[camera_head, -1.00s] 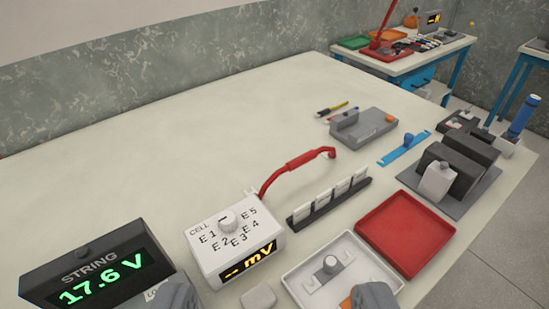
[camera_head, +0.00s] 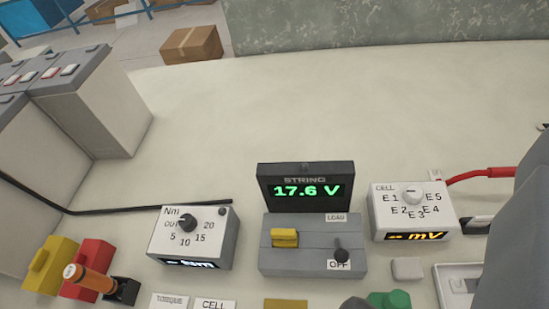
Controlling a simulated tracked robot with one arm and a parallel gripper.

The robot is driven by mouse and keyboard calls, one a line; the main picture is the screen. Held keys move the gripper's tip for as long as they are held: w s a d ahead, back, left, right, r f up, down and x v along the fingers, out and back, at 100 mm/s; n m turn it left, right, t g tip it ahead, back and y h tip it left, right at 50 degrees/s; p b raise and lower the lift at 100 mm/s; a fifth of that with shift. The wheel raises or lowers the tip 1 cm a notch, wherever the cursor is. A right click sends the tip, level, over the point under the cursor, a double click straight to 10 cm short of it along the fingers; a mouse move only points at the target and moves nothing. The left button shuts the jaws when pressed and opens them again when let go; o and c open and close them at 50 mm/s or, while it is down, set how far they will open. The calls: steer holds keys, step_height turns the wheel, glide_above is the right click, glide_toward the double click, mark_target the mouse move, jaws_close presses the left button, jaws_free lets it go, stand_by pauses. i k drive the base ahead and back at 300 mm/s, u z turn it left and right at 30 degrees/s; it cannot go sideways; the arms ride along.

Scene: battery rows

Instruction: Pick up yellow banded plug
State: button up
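A yellow piece (camera_head: 285,237) sits on top of the grey LOAD box, at its left side. It is blocky with darker edges; I cannot tell if this is the banded plug. Another flat yellow piece (camera_head: 285,304) is cut off by the bottom edge. A large, dark grey rounded shape (camera_head: 518,240) at the right edge looks like part of my gripper or arm. The fingertips are not clearly shown, and nothing is seen held. It is apart from all the yellow pieces.
The LOAD box (camera_head: 310,262) stands before the STRING display (camera_head: 305,188), which reads 17.6 V. A torque box (camera_head: 193,238) is left, a CELL meter (camera_head: 412,211) right. Tall grey batteries (camera_head: 100,110) and a black cable (camera_head: 130,208) are at left. The table behind is clear.

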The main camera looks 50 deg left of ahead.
mark_target(281, 238)
steer(key=u, duration=0.45)
steer(key=k, duration=1.15)
steer(key=u, duration=0.5)
steer(key=i, duration=0.75)
steer(key=u, duration=0.15)
